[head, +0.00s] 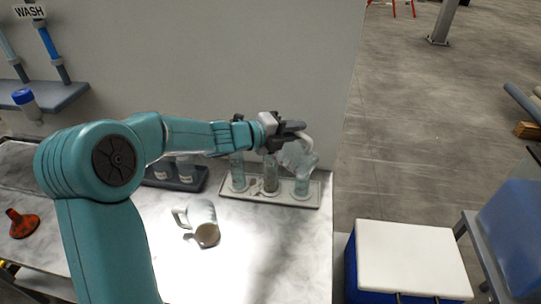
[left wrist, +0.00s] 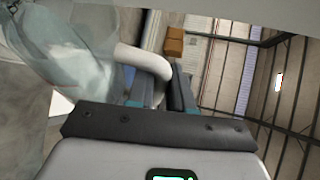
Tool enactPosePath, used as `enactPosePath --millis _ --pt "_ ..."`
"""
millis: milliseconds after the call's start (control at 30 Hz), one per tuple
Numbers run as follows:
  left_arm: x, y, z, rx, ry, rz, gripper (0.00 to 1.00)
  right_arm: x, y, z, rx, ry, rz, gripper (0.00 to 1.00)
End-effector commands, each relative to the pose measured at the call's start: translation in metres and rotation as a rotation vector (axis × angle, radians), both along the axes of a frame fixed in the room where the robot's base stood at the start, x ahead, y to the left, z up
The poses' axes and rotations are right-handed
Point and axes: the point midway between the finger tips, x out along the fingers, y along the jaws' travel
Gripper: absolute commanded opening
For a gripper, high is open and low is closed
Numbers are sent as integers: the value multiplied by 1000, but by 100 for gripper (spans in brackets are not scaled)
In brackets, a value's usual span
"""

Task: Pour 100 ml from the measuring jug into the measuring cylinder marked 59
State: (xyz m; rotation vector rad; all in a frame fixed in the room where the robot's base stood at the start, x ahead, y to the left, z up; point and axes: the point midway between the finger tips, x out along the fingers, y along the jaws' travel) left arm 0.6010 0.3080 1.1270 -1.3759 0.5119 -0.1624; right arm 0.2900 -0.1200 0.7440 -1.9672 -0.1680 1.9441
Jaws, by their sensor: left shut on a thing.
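My left gripper (head: 292,132) is shut on the pale handle of a clear measuring jug (head: 298,158). The jug is tilted, above the back and right part of a tray (head: 228,196) of measuring cylinders. Its handle (left wrist: 148,62) and clear body (left wrist: 70,48) also show in the left wrist view. The tray holds a left cylinder (head: 238,178), a middle cylinder (head: 270,178) with darker contents, and a right cylinder (head: 302,187), which is close below the jug. I cannot read the number 59 or any liquid level. My right gripper is not in view.
A dark rack (head: 185,183) with pale containers is left of the tray. A white-lidded blue box (head: 410,255) is beyond the bench's right edge.

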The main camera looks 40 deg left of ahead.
Motion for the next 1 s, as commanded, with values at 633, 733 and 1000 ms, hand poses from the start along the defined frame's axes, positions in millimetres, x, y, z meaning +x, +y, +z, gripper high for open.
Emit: enactPosePath --millis 633,733,1000 --pt "0 7 4 -49 1 1 0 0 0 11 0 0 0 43" --pt "0 8 4 -57 2 0 0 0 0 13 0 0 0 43" --pt "1 11 5 -80 4 1 0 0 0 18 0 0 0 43"
